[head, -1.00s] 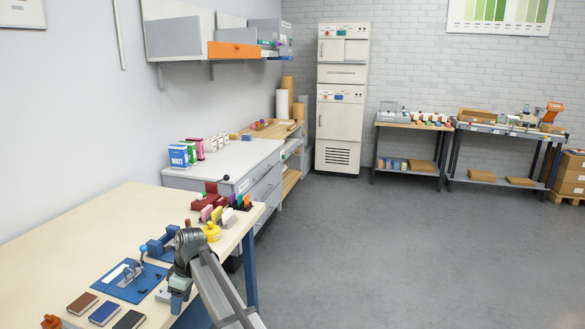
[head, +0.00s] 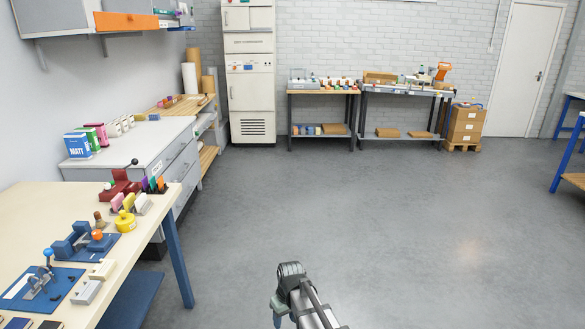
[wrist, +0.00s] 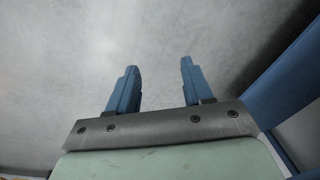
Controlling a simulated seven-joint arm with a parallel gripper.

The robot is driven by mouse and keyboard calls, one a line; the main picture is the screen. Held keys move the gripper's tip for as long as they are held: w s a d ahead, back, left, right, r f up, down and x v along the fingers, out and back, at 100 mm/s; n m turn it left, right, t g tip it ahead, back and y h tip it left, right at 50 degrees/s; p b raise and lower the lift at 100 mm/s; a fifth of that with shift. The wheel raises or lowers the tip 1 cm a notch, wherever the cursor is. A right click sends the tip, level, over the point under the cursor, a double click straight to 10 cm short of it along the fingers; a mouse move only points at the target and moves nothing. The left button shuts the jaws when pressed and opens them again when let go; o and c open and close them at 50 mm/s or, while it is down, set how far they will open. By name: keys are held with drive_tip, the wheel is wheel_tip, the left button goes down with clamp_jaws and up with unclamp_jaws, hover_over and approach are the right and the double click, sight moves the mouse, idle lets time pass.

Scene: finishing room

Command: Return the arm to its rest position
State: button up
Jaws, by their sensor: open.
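My gripper (wrist: 158,85) shows in the wrist view with its two blue fingers spread apart. Nothing is between them, only grey floor beyond. In the head view my arm (head: 306,300) rises from the bottom edge, over the floor and to the right of the cream table. The gripper's fingertips cannot be made out in the head view.
The cream table (head: 40,203) at left holds blue fixtures (head: 38,288), a yellow pot (head: 124,221) and a red tool (head: 120,185). Its blue leg (head: 178,260) stands left of my arm. The floor (head: 400,220) is clear. Benches stand along the back wall.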

drive_tip(key=s+d+f+m, duration=0.2)
drive_tip(key=s+d, duration=0.1)
drive_tip(key=d, duration=0.4)
drive_tip(key=s+d+f+m+h, duration=0.1)
drive_tip(key=s+d+f+m, duration=0.15)
drive_tip(key=d, duration=0.35)
drive_tip(key=s+d+f+m, duration=0.1)
drive_tip(key=s+d+m, duration=0.1)
drive_tip(key=s+d, duration=0.35)
drive_tip(key=s+f+g, duration=0.3)
drive_tip(key=s+f, duration=0.7)
drive_tip(key=s, duration=0.4)
drive_tip(key=s+d+f+g, duration=0.1)
drive_tip(key=s+f+g, duration=0.2)
drive_tip(key=s+f, duration=0.7)
drive_tip(key=s, duration=0.3)
drive_tip(key=shift+s+g, duration=0.35)
drive_tip(key=shift+g, duration=0.05)
